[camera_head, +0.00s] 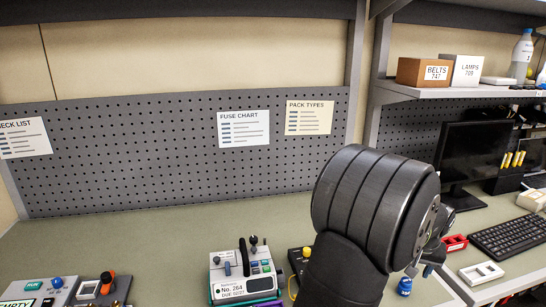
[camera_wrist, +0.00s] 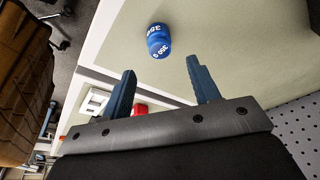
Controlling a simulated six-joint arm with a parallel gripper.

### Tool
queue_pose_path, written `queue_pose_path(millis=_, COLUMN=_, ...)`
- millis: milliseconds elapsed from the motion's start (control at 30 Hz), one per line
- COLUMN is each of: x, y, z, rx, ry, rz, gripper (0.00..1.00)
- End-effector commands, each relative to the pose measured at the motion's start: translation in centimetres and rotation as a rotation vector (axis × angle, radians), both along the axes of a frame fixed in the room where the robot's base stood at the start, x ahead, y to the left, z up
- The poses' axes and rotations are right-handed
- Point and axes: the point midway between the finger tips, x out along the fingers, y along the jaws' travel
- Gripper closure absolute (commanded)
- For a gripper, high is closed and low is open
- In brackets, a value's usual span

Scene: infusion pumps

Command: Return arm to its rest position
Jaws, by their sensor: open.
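My gripper (camera_wrist: 161,68) shows in the wrist view with its two blue fingers spread apart and nothing between them. A blue cylinder with white lettering (camera_wrist: 158,40) stands on the bench just beyond the fingertips, apart from them. In the head view my dark arm covers the right middle, and part of my gripper (camera_head: 432,262) shows at its right edge. The blue cylinder (camera_head: 404,286) is below and left of it there. An infusion pump labelled No. 264 (camera_head: 243,275) stands on the bench, left of my arm.
A red holder (camera_head: 455,243), a white tray (camera_head: 481,273), a keyboard (camera_head: 510,236) and a monitor (camera_head: 475,155) are at the right. More devices (camera_head: 60,290) stand at the lower left. The shelf (camera_head: 450,93) holds boxes. The bench is clear below the pegboard (camera_head: 180,150).

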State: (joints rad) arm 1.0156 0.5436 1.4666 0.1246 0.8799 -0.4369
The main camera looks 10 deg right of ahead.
Motion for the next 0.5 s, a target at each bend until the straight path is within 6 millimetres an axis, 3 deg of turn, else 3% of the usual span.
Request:
queue_pose_path(millis=367, x=1.6, y=-1.2, z=-7.4, rx=0.002, ry=0.001, rz=0.0, gripper=0.44)
queue_pose_path(millis=400, x=1.7, y=-1.2, z=-7.5, rx=-0.001, ry=-0.001, rz=0.0, gripper=0.44)
queue_pose_path(millis=500, x=1.7, y=-1.3, z=-5.4, rx=-0.005, ry=-0.003, rz=0.0, gripper=0.44)
